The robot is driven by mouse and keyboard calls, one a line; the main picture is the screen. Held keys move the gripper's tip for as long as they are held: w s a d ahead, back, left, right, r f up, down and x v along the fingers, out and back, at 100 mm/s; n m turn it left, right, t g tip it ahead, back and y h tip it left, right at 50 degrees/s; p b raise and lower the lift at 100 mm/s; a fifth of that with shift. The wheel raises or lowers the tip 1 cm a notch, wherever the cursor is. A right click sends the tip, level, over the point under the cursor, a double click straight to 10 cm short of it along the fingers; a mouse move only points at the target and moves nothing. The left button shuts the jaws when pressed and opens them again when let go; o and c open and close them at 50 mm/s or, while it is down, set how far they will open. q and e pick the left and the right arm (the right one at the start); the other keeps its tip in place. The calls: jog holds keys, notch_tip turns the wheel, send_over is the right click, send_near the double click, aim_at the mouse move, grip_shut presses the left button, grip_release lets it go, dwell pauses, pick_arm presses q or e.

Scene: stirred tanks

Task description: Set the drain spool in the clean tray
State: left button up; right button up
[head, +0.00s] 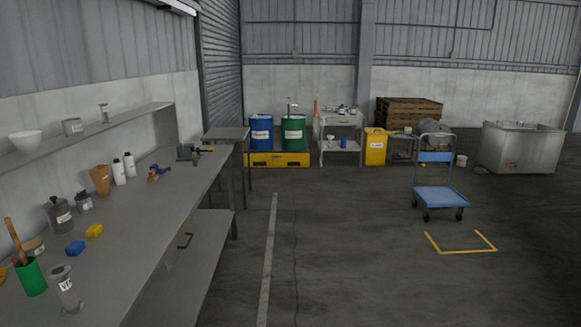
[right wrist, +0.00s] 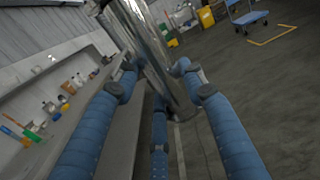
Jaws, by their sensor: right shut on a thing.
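A shiny metal cylinder (right wrist: 140,40), which looks like the drain spool, slants down through the middle of the right wrist view. My right gripper (right wrist: 160,88) has its blue, jointed fingers closed around the cylinder. The cylinder's upper end is cut off by the frame edge. It is held in the air, with floor and workbench behind it. My left gripper is in neither view. I cannot make out a clean tray in either view.
A long grey workbench (head: 150,232) runs along the left wall, carrying a green cup (head: 31,278), a grey flanged cylinder (head: 66,291), bottles and blocks. A blue cart (head: 440,197) and a steel tank (head: 522,148) stand at right. The middle floor is clear.

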jog(key=shift+a+r, duration=0.25)
jog(key=shift+r, duration=0.05)
jog(key=shift+d+f, duration=0.1)
jog(key=shift+f, duration=0.15)
